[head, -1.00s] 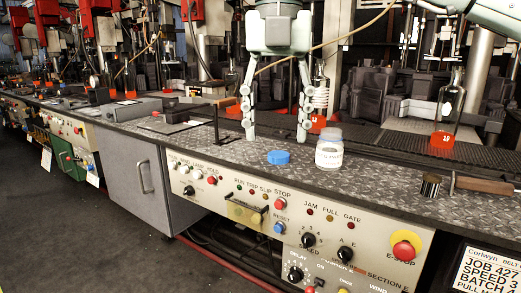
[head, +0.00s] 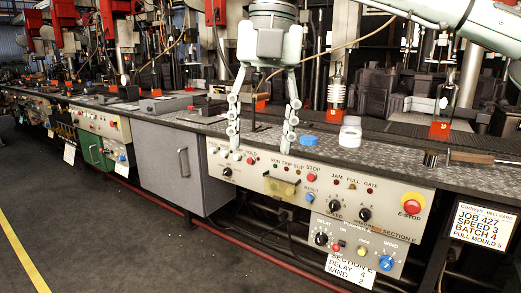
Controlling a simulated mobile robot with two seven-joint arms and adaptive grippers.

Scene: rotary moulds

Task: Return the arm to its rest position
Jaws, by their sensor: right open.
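My right gripper (head: 262,142) hangs with its fingers pointing down, spread apart and empty, in front of the bench's control panel. Its arm (head: 440,15) comes in from the upper right. A blue lid (head: 308,141) lies on the worktop (head: 390,157) just right of the fingers. A white jar (head: 350,133) stands beside the lid, apart from the gripper. My left gripper is not in the head view.
The panel has a red E-stop button (head: 411,207), knobs and lamps. A wooden-handled tool (head: 480,157) and a small dark cylinder (head: 432,157) lie to the right. Bottles stand on orange blocks (head: 439,130) behind. The floor (head: 100,225) at the left is clear.

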